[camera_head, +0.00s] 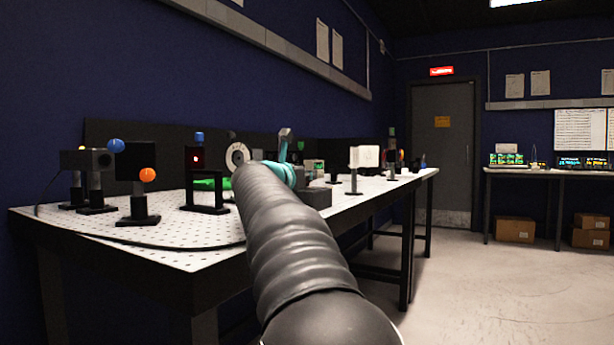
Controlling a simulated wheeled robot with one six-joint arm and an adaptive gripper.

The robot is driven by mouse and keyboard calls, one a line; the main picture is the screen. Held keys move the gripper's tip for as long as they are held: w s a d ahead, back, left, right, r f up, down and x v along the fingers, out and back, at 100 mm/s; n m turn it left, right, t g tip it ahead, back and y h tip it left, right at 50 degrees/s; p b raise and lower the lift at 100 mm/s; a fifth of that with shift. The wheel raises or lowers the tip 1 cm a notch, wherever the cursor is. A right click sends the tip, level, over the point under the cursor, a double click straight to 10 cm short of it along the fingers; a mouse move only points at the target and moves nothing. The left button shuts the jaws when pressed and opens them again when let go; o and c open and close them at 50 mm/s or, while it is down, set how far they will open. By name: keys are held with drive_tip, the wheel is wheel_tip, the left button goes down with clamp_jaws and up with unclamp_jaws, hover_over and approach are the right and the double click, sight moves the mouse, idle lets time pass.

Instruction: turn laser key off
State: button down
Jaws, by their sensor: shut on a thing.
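My arm reaches from the bottom of the view up over the optical table (180,261). The teal and grey end with my gripper (284,150) is small and partly hidden behind the arm. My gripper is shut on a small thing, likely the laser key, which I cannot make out. A dark grey box (317,197) sits on the table just right of the arm's end. Whether the key is on this box, and how it is turned, cannot be seen.
A dark device with a red light (195,157) and a round disc (237,156) are beside the arm. A white block (364,157) stands right. Open floor (480,290) lies right of the table.

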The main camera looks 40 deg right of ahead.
drive_tip(key=n+t+y+p, duration=0.1)
drive_tip(key=t, duration=0.1)
drive_tip(key=n+t+y+p, duration=0.1)
drive_tip(key=n+t, duration=0.1)
drive_tip(key=shift+s+d+r+y, duration=0.1)
drive_tip(key=shift+s+r+y, duration=0.1)
drive_tip(key=shift+y, duration=0.2)
drive_tip(key=shift+w+n+t+y+p, duration=0.15)
drive_tip(key=shift+n+t+y+p, duration=0.7)
drive_tip(key=shift+n+t+y, duration=0.2)
drive_tip(key=shift+f+n+t+y+p, duration=0.1)
drive_tip(key=shift+n+t+y+p, duration=0.35)
drive_tip(key=shift+t+y+p, duration=0.1)
drive_tip(key=shift+n+t+y+p, duration=0.8)
drive_tip(key=shift+n+y+p, duration=0.2)
drive_tip(key=shift+y+p, duration=0.3)
drive_tip(key=n+y+p, duration=0.1)
drive_tip(key=y, duration=0.1)
drive_tip(key=n+t+y+p, duration=0.1)
drive_tip(key=n+y+p, duration=0.1)
drive_tip(key=y, duration=0.1)
drive_tip(key=shift+d+n+y, duration=0.1)
drive_tip(key=shift+n+y, duration=0.2)
drive_tip(key=n+y+p, duration=0.2)
drive_tip(key=y, duration=0.2)
drive_tip(key=shift+n+t, duration=0.3)
drive_tip(key=shift+n+g+y+p, duration=0.6)
drive_tip(key=shift+n+y, duration=1)
drive_tip(key=shift+y, duration=0.9)
